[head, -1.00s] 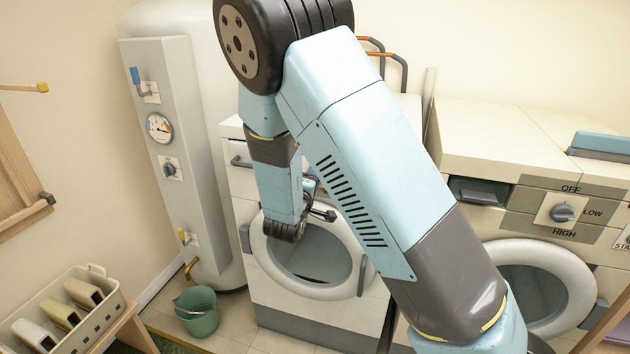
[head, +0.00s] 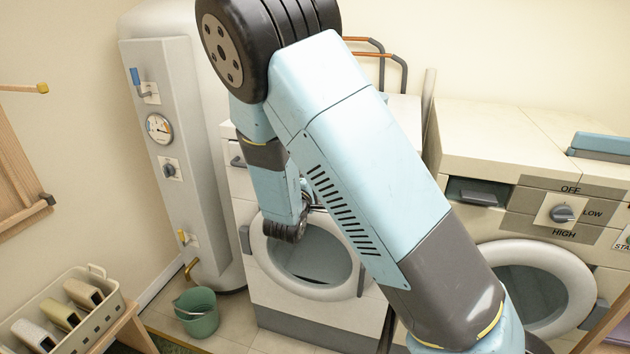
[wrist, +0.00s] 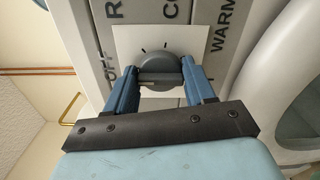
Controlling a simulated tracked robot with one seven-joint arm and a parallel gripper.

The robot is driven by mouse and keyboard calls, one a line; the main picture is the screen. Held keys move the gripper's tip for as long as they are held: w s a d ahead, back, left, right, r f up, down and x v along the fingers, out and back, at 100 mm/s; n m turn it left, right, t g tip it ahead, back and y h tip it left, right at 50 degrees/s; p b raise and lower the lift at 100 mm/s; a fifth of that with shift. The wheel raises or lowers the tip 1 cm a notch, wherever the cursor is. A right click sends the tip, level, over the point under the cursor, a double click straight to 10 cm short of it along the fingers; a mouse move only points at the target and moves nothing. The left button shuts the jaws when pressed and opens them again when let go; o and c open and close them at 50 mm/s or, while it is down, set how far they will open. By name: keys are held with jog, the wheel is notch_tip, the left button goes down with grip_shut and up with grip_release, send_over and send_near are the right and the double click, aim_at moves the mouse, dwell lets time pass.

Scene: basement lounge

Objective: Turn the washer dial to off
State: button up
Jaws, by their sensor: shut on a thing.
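The washer (head: 270,279) is the white front-loader with a round door, behind my arm in the head view. Its dial (wrist: 158,65) shows in the wrist view as a round grey knob with a raised grip bar, on a white plate. OFF is printed left of the dial, WARM to its right, and partly cut-off labels starting R and CO above. My gripper (wrist: 159,76) is shut on the dial, one blue finger on each side of the grip bar. I cannot tell which mark the dial points to. In the head view my arm hides the dial and fingers.
A second machine (head: 490,135) at right has its own dial (head: 562,213) marked OFF, LOW, HIGH. A water heater (head: 190,165) stands close left of the washer. A green bucket (head: 197,315) is on the floor, and a crate (head: 110,318) stands front left.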

jog(key=shift+s+a+f, duration=0.1)
jog(key=shift+a+f, duration=0.05)
jog(key=shift+f, duration=0.1)
jog(key=o, duration=1)
jog(key=shift+r, duration=0.1)
jog(key=shift+o, duration=0.2)
jog(key=v, duration=1.3)
jog(key=shift+s, duration=0.3)
jog(key=shift+w, duration=0.1)
